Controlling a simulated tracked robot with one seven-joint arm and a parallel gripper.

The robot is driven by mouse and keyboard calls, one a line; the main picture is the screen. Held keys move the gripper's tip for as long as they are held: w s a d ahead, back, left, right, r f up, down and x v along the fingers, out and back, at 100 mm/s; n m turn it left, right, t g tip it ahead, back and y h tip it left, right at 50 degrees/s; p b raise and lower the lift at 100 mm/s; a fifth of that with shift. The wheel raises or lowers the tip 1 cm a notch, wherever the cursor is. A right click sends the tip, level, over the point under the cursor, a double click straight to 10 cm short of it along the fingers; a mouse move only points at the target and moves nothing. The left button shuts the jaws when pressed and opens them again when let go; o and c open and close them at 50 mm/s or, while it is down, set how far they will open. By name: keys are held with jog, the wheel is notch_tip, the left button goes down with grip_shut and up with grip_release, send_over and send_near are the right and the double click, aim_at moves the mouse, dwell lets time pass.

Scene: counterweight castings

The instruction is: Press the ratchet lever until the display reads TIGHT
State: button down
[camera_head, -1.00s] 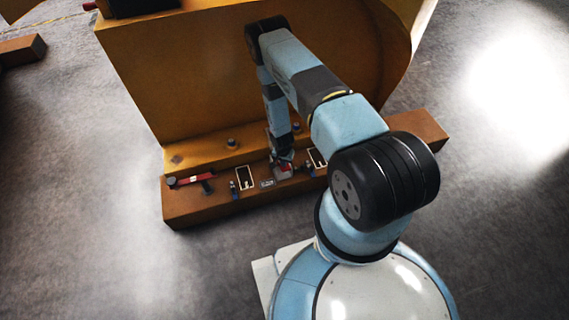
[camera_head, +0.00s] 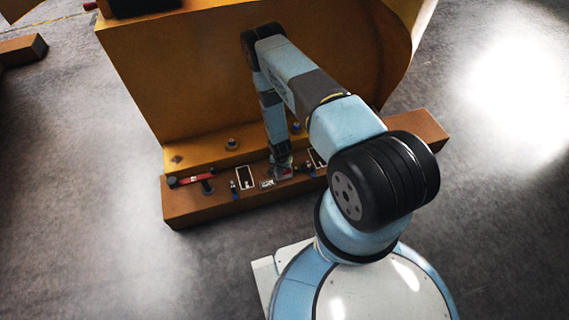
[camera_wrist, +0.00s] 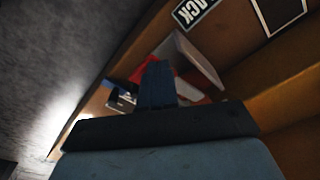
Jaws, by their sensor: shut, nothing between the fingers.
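My gripper (camera_wrist: 157,80) is shut with nothing between the fingers. In the wrist view its dark fingertips cover part of a red piece (camera_wrist: 148,68), which looks like the ratchet lever, beside a grey block (camera_wrist: 190,58). I cannot tell if they touch. In the head view my gripper (camera_head: 281,160) is low over the brown beam, at the grey block with the red piece (camera_head: 287,171). The display (camera_head: 267,184) is a small pale plate just left of it. In the wrist view the display (camera_wrist: 190,10) is cut off by the edge; the letters "ACK" show.
The brown beam (camera_head: 215,205) lies along the foot of a big yellow casting (camera_head: 180,90). White-outlined rectangles (camera_head: 244,177) flank the display.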

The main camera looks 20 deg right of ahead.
jog(key=shift+s+a, duration=0.1)
jog(key=shift+s, duration=0.05)
jog(key=shift+r, duration=0.1)
notch_tip(320, 180, up, 14)
jog(key=s, duration=0.1)
jog(key=shift+a+f, duration=0.2)
jog(key=shift+a, duration=0.25)
jog(key=shift+s, duration=0.1)
dwell(0.9)
